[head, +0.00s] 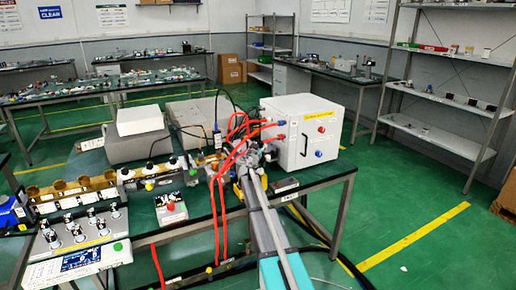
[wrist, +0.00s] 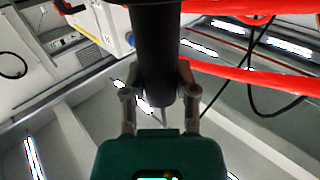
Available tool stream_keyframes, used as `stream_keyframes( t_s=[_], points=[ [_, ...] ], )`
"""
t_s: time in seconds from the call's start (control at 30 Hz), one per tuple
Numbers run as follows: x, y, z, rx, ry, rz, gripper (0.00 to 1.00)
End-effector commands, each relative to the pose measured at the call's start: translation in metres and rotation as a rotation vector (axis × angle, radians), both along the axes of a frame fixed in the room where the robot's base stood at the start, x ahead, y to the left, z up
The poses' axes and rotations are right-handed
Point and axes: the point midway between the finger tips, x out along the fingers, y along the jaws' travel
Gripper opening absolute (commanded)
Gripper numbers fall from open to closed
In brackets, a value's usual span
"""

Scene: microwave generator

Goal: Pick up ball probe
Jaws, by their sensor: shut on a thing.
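My gripper (wrist: 158,88) is shut on a thick dark cylinder, which I take to be the ball probe (wrist: 155,45). One finger lies on each side of the cylinder's rounded end. The rest of the probe runs out of the top of the wrist view, so a ball does not show. In the head view my gripper (head: 256,157) is above the bench, just left of the white box. My arm and the red cables there hide the probe, and I cannot make it out.
The white box (head: 296,150) with coloured knobs stands close on the right. Thick red cables (head: 222,185) loop beside my gripper and hang over the bench's front. Instruments and a control panel (head: 75,262) fill the bench to the left. Green floor (head: 400,215) is open at right.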

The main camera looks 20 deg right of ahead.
Motion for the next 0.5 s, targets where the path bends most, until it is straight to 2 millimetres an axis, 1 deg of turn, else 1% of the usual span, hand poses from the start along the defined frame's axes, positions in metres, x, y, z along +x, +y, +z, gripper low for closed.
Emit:
stream_keyframes(
  t_s=[0.03,0.2,0.5],
  points=[
    [0.0,0.0,0.009,0.0,0.0,0.0,0.0],
    [0.0,0.0,0.018,0.0,0.0,0.0,0.0],
    [0.0,0.0,0.023,0.0,0.0,0.0,0.0]
  ],
)
